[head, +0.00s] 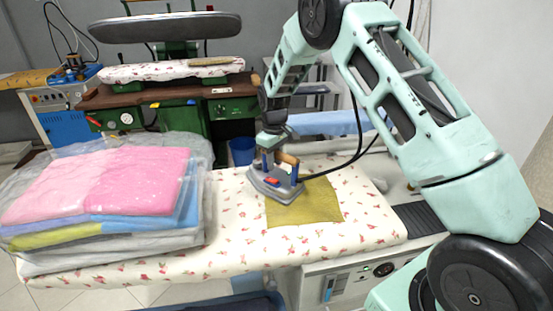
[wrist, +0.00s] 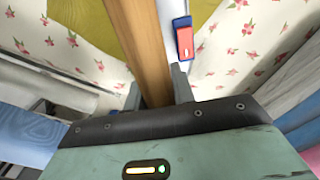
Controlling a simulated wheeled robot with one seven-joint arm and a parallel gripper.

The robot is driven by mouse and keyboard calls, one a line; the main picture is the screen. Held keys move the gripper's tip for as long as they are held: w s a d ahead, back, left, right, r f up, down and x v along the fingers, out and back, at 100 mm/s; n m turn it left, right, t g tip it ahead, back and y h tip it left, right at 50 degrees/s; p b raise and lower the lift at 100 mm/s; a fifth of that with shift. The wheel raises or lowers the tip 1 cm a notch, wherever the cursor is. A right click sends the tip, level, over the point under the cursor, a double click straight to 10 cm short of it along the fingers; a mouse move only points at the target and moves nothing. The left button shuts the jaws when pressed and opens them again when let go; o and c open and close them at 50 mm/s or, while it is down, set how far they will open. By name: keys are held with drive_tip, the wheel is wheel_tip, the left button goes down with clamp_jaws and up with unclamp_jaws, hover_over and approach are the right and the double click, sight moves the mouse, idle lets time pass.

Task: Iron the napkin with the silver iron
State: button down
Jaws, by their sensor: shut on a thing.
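The silver iron (head: 268,186) with a wooden handle stands flat on the left part of the olive napkin (head: 310,205) in the head view. The napkin lies spread on the floral ironing board (head: 235,232). My gripper (head: 275,150) is above the iron and shut on its handle. In the wrist view the wooden handle (wrist: 142,50) runs between my gripper's fingers (wrist: 157,88), with a red switch (wrist: 185,42) beside it. The napkin (wrist: 85,22) shows behind the handle. The part of the napkin under the iron is hidden.
A stack of plastic-wrapped folded laundry (head: 105,200) covers the board's left end. A black cord (head: 350,155) runs from the iron to the right. Behind stand a green pressing machine (head: 165,105) and a blue bin (head: 242,151). The board is clear in front of the napkin.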

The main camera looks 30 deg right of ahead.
drive_tip(key=r, duration=0.3)
drive_tip(key=shift+d, duration=0.2)
drive_tip(key=shift+w+a+r+p, duration=0.1)
drive_tip(key=shift+w+r+p, duration=0.05)
drive_tip(key=shift+r+p, duration=1.75)
drive_tip(key=shift+r, duration=0.75)
